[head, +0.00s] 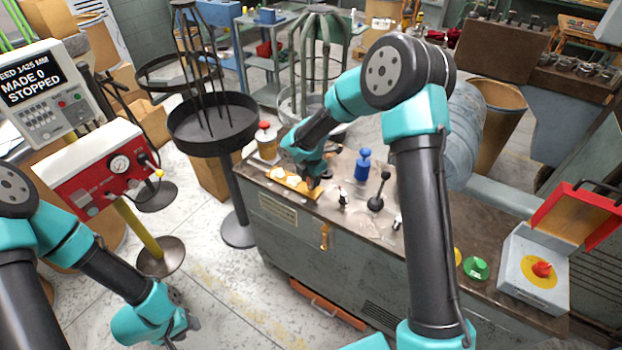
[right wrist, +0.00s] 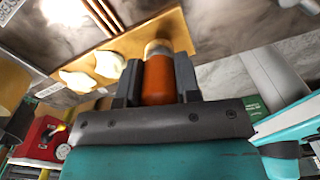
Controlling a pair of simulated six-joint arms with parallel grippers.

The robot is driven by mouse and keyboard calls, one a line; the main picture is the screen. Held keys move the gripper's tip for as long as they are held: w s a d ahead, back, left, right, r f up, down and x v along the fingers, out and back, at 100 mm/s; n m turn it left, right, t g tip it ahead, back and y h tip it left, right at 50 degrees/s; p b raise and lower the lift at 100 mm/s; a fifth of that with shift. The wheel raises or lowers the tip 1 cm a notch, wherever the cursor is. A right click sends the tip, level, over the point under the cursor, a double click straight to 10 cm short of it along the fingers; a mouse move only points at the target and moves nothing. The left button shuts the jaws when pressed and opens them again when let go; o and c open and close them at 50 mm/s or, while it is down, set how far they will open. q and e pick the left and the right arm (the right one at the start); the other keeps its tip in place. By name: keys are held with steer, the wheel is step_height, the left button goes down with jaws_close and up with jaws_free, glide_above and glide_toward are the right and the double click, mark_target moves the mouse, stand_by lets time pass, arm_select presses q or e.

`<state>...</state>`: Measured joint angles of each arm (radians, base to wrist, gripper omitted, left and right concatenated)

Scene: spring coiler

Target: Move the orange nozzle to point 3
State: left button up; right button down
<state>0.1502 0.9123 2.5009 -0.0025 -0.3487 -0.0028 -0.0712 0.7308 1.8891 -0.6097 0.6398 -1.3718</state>
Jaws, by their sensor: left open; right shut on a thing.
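The orange nozzle (right wrist: 158,80), a short cylinder with a pale metal collar at its far end, is between the fingers of my right gripper (right wrist: 155,85) in the right wrist view. That gripper is shut on it. The collar is at the end of a tan strip (right wrist: 120,42) with white pads; I cannot tell whether it touches. In the head view my right gripper (head: 314,184) is low over the bench at the strip's right end, and the nozzle is not clearly visible there. My left gripper (head: 180,328) is open and empty, low at the left. No number marking point 3 is readable.
The bench (head: 270,182) carries a blue knobbed part (head: 363,165), a black lever (head: 378,192) and a green part (head: 476,267). A red stop button (head: 541,269) is at right. A red gauge panel (head: 95,165) and a screen reading STOPPED (head: 30,85) stand at left.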

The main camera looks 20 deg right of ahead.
steer(key=shift+f, duration=0.4)
stand_by(0.5)
steer(key=c, duration=0.7)
jaws_free()
steer(key=shift+c, duration=0.2)
step_height(320, 180, up, 17)
steer(key=shift+r, duration=0.2)
steer(key=shift+r, duration=3)
steer(key=shift+r, duration=0.1)
step_height(320, 180, up, 7)
